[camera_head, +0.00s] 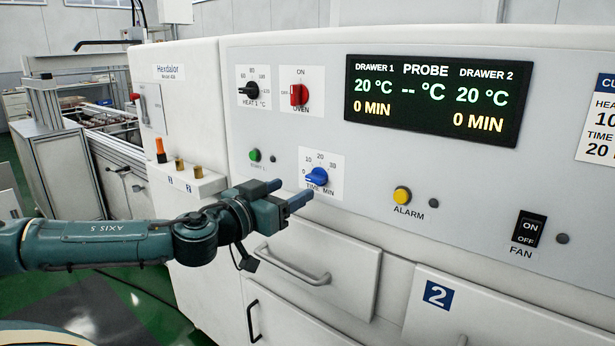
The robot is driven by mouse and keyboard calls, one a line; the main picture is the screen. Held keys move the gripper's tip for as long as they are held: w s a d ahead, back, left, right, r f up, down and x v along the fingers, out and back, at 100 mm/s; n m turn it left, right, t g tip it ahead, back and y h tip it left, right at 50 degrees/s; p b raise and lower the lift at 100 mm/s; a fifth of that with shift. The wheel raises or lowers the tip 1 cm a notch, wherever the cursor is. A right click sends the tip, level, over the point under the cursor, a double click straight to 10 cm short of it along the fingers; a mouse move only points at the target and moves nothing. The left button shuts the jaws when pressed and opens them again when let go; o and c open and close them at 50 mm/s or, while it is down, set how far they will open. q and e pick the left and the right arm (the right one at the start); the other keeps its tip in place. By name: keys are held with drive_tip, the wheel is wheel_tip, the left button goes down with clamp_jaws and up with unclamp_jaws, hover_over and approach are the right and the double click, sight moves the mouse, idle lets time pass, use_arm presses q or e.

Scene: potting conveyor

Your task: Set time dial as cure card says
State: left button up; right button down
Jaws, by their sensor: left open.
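The blue time dial (317,177) sits on a white plate marked 0, 10, 20 and 30 MIN on the oven panel. Its handle lies roughly sideways, with one end toward the 0 mark. My left gripper (284,193) is open and empty, just below and left of the dial, with its fingers pointing right. It looks apart from the dial, though the depth gap is hard to judge. The cure card (598,125) is cut off at the right edge; "10" under heat and "20" under time show. My right gripper is out of view.
The display (434,98) reads 20 °C and 0 MIN for both drawers. The black heat dial (249,90), red oven switch (299,95), green button (255,155), yellow alarm button (402,195) and fan switch (528,228) surround the dial. A drawer handle (291,266) projects below.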

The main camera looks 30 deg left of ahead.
sight(312, 179)
use_arm(q)
drive_tip(key=w+p, duration=0.3)
drive_tip(key=w, duration=0.2)
drive_tip(key=shift+w+d+r, duration=0.1)
drive_tip(key=shift+w+r, duration=0.05)
drive_tip(key=shift+w, duration=0.05)
drive_tip(key=shift+w+d, duration=0.1)
drive_tip(key=shift+w, duration=0.6)
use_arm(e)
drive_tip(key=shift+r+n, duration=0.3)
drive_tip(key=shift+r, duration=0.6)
use_arm(q)
drive_tip(key=shift+f, duration=0.2)
drive_tip(key=shift+c, duration=0.6)
drive_tip(key=c, duration=0.9)
